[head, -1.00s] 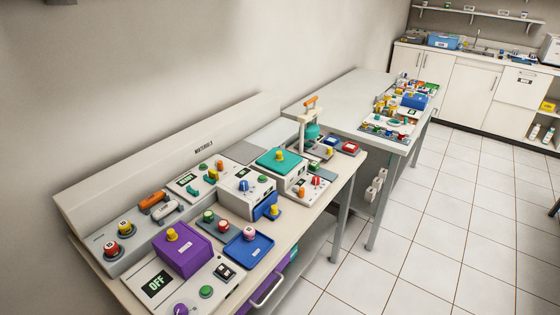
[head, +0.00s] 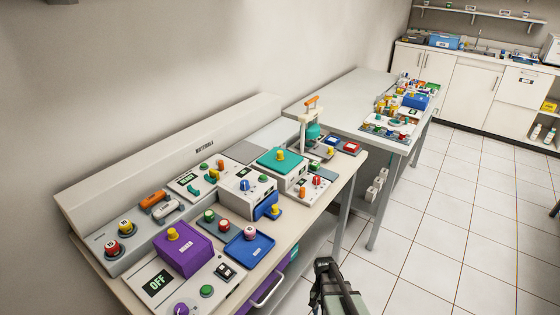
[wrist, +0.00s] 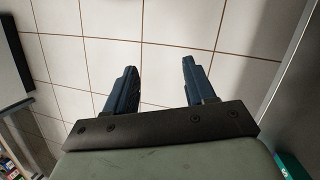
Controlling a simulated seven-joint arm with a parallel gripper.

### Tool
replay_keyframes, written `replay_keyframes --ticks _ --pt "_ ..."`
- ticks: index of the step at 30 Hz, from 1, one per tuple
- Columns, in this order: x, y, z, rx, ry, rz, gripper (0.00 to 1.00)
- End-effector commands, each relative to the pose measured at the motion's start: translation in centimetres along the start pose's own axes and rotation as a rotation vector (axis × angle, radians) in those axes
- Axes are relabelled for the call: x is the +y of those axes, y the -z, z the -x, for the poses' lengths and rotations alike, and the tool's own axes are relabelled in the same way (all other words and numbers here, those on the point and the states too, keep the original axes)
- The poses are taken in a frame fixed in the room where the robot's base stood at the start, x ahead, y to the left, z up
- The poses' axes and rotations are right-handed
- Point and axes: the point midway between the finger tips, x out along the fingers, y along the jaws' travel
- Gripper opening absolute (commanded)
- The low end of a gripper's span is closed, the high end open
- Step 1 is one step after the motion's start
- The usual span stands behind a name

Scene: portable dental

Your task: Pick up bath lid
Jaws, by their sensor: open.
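Two lid-like covers with yellow knobs stand on the near bench in the head view. One is a flat teal lid (head: 272,164) on a white box with a dial. The other is a purple cover (head: 182,253) behind the unit with the "OFF" display. Their small labels are too blurred to tell which is the bath lid. My gripper (head: 325,264) is at the lower middle of the head view, in front of the bench and over the floor. In the wrist view its two dark fingers (wrist: 159,66) are spread apart, with only floor tiles between them.
The near bench top (head: 290,228) is crowded with control boxes, a blue tray (head: 249,250) and colored knobs. A tall stand with an orange handle (head: 311,100) rises near its far end. The tiled floor (head: 450,240) to the right is open.

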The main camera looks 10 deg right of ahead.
Motion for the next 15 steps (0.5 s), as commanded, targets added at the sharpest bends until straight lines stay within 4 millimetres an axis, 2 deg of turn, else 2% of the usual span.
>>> replay_keyframes --ticks 1,3,8,15 --pt "-0.1 1.9 1.4 0.019 0.009 -0.038 0.54" --pt "0.1 4.0 3.4 0.041 0.019 -0.092 0.54" --pt "0.8 8.4 8.0 0.091 0.044 -0.218 0.54" --pt "2.8 14.4 15.8 0.163 0.089 -0.409 0.54"
